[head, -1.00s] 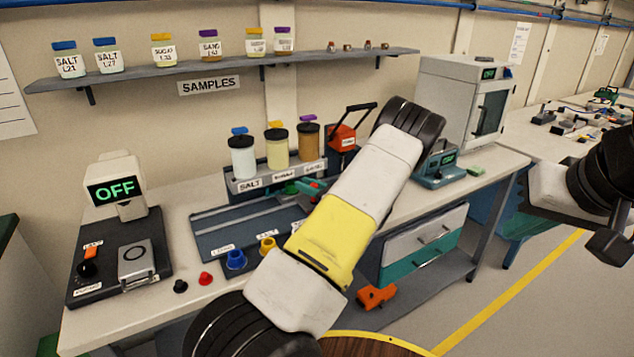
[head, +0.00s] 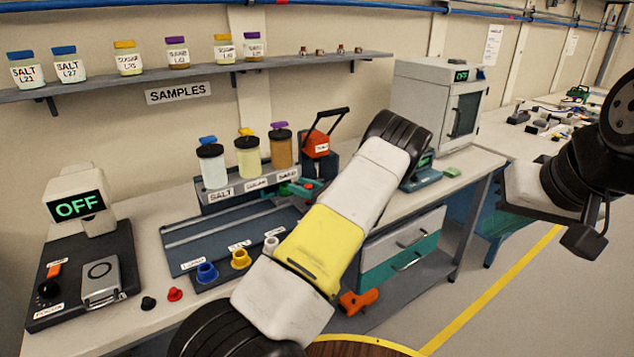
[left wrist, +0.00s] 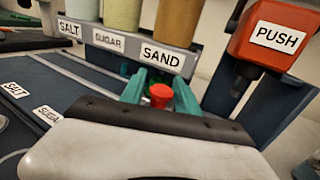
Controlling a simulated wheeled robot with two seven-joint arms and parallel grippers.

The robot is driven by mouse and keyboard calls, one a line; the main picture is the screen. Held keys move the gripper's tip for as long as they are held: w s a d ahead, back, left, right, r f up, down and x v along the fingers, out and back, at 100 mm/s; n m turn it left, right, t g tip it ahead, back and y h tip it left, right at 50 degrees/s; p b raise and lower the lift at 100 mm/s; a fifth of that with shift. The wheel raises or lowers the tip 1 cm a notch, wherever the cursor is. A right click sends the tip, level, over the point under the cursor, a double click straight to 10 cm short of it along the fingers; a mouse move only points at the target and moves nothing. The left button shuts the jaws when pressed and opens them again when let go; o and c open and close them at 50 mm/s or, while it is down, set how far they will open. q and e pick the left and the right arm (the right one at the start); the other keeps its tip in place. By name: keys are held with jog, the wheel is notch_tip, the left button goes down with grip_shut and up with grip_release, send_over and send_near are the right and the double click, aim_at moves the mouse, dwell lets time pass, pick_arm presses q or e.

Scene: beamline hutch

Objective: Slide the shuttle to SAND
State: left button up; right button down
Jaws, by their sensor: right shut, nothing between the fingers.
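The jar rack (head: 228,195) carries the labels SALT, SUGAR and SAND under white, pale yellow and brown jars. The shuttle's red knob (left wrist: 160,95) shows in the left wrist view, below and close to the SAND label (left wrist: 162,56). A bit of green behind the knob is mostly hidden. My left gripper (left wrist: 159,92) has its teal fingers on both sides of the knob, apparently with a slight gap. In the head view my left gripper (head: 298,188) is low in front of the rack, partly hidden by my arm. My right gripper (head: 583,240) is shut and empty at far right.
An orange PUSH block (left wrist: 275,35) with a black lever stands right of the rack.

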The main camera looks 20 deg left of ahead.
pick_arm(q)
jog(key=v, duration=0.8)
